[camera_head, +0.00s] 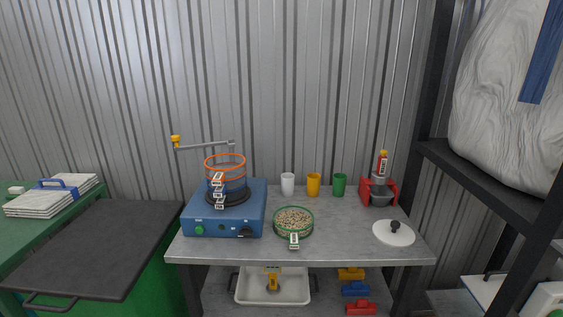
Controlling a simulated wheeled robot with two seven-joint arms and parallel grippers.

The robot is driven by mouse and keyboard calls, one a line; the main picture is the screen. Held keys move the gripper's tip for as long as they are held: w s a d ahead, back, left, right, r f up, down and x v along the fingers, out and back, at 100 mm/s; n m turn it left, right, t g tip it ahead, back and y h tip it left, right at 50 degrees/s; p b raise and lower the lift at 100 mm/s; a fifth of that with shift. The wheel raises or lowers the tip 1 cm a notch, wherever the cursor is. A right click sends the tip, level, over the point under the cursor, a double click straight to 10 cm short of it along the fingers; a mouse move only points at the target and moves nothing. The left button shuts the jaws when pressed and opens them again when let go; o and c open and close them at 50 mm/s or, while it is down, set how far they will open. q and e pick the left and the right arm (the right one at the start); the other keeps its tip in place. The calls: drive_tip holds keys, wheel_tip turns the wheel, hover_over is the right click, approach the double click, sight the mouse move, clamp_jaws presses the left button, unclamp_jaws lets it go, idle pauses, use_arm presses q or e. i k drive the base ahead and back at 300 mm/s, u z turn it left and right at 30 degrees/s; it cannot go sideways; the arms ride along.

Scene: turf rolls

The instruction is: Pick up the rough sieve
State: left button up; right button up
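A stack of round sieves stands on a blue shaker machine (212,222) at the left of the table. Its top sieve has an orange rim (225,162), and a blue sieve (234,185) sits below it. Small white labels hang on the stack's front, too small to read. A green-rimmed round sieve (308,232) holding beige granules lies on the table to the right of the machine, with a label at its front. I cannot tell from the labels which one is the rough sieve. Neither of my grippers is in view.
The grey table (350,240) also bears white, orange and green cups (313,184), a red device with a grey bowl (379,197) and a white lid (394,234). A crank arm (203,146) extends left above the stack. A dark shelf post (433,90) stands right.

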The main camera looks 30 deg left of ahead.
sight(219, 168)
drive_tip(key=z, duration=0.35)
drive_tip(key=i, duration=0.7)
drive_tip(key=u, duration=0.55)
drive_tip(key=i, duration=0.6)
drive_tip(key=u, duration=0.6)
